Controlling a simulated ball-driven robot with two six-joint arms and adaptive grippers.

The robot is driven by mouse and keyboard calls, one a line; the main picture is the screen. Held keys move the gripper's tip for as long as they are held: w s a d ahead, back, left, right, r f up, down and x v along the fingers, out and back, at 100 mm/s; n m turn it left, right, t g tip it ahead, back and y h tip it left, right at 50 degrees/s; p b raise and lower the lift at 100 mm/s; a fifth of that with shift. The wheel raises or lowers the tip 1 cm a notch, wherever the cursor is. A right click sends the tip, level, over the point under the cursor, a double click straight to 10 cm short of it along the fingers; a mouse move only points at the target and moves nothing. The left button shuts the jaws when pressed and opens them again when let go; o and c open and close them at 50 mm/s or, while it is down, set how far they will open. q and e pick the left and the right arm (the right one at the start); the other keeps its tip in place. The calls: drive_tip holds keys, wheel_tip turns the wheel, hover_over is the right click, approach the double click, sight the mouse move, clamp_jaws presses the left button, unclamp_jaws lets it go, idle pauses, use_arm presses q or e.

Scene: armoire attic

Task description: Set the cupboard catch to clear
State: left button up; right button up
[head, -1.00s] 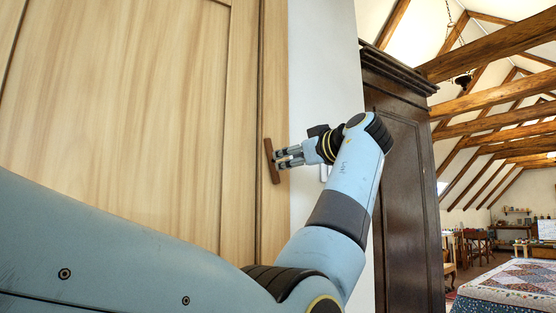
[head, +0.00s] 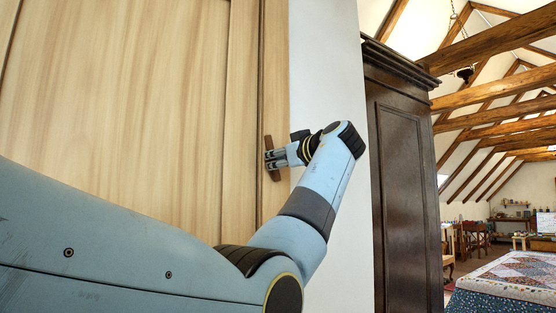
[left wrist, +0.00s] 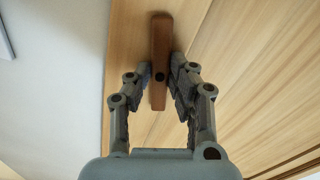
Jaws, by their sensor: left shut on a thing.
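The cupboard catch is a narrow brown wooden bar (head: 275,176) on the pale wood cupboard (head: 130,90), near its right edge. It stands close to upright, with its top leaning slightly left in the head view. My left gripper (head: 270,158) reaches it from the right and is shut on it near its middle. In the left wrist view the catch (left wrist: 162,35) runs between the two fingertips (left wrist: 161,70), one on each side; a dark round spot shows on its face there. My right gripper is not in view.
A white wall strip (head: 325,60) lies right of the cupboard. A dark wooden armoire (head: 410,180) stands further right. Beyond it are a quilt-covered surface (head: 510,275) and roof beams, well away from my gripper.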

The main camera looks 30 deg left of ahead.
use_arm(q)
drive_tip(key=shift+m, duration=0.7)
clamp_jaws()
drive_tip(key=shift+m, duration=1)
drive_tip(key=o, duration=0.8)
unclamp_jaws()
drive_tip(key=shift+o, duration=0.2)
drive_tip(key=v, duration=1.2)
drive_tip(key=shift+f, duration=0.15)
